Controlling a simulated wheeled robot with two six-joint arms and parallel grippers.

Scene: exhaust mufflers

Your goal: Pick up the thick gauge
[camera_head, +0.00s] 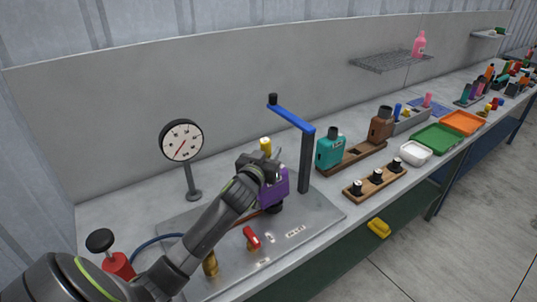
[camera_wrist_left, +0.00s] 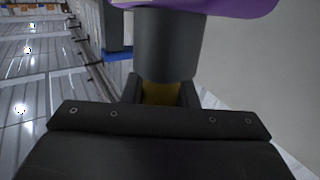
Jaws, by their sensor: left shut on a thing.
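My left gripper (camera_head: 262,167) is at the upper part of a purple muffler (camera_head: 273,187) standing on the metal fixture plate (camera_head: 318,212). A yellow piece (camera_head: 265,144) shows just above the gripper. In the left wrist view, the gripper's fingers (camera_wrist_left: 162,92) are shut on a yellow piece (camera_wrist_left: 162,94), beside a dark cylinder (camera_wrist_left: 168,45) and the purple body (camera_wrist_left: 225,8). I cannot tell which thing is the thick gauge. My right gripper is not in view.
A blue-armed post (camera_head: 306,160) stands close right of the muffler. A round dial (camera_head: 182,140) on a stand is to the left. A red-handled valve (camera_head: 252,238) is in front. A wooden rack (camera_head: 367,190) holds three black knobbed pieces; teal and brown mufflers stand behind it.

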